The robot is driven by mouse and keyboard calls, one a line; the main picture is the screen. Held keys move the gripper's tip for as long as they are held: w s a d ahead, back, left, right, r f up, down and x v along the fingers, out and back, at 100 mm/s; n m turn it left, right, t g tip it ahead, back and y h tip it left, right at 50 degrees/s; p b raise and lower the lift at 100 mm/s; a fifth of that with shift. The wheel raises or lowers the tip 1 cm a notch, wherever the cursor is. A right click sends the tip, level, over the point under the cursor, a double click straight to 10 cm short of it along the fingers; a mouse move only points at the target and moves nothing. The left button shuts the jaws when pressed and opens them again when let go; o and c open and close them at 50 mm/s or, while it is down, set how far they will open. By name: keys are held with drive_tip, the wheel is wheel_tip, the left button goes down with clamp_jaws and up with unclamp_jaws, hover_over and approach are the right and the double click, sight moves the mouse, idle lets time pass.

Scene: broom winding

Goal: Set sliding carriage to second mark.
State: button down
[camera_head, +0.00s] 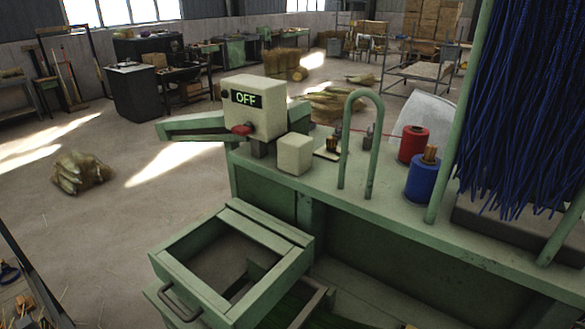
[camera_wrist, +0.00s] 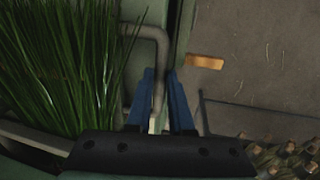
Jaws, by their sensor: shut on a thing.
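In the wrist view, my gripper (camera_wrist: 160,75) has blue fingers on either side of a grey bent handle bar (camera_wrist: 158,45) and is shut on it. The bar runs beside a green edge (camera_wrist: 183,30), with green bristles (camera_wrist: 60,70) to the left. My gripper is not in the head view. There, an open green frame drawer (camera_head: 275,233) with a grey handle (camera_head: 180,302) juts from the green bench (camera_head: 425,227). Green bristles show under it at the bottom edge. I cannot tell which part is the sliding carriage, and no marks are readable.
A control box (camera_head: 252,108) reading OFF stands on the bench. Red (camera_head: 413,143) and blue (camera_head: 422,180) spools stand near a hoop (camera_head: 372,150). Blue bristles (camera_head: 520,100) hang at right. A straw bundle (camera_head: 80,173) lies on otherwise open floor at left.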

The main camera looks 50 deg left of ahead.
drive_tip(key=a, duration=0.2)
drive_tip(key=s+a, duration=0.1)
drive_tip(key=a, duration=0.1)
drive_tip(key=shift+a, duration=0.1)
drive_tip(key=c, duration=0.8)
unclamp_jaws()
wheel_tip(320, 180, up, 13)
drive_tip(key=s+b, duration=0.1)
drive_tip(key=s, duration=0.1)
drive_tip(key=shift+s+d, duration=0.2)
drive_tip(key=shift+d, duration=0.2)
drive_tip(key=shift+f, duration=0.15)
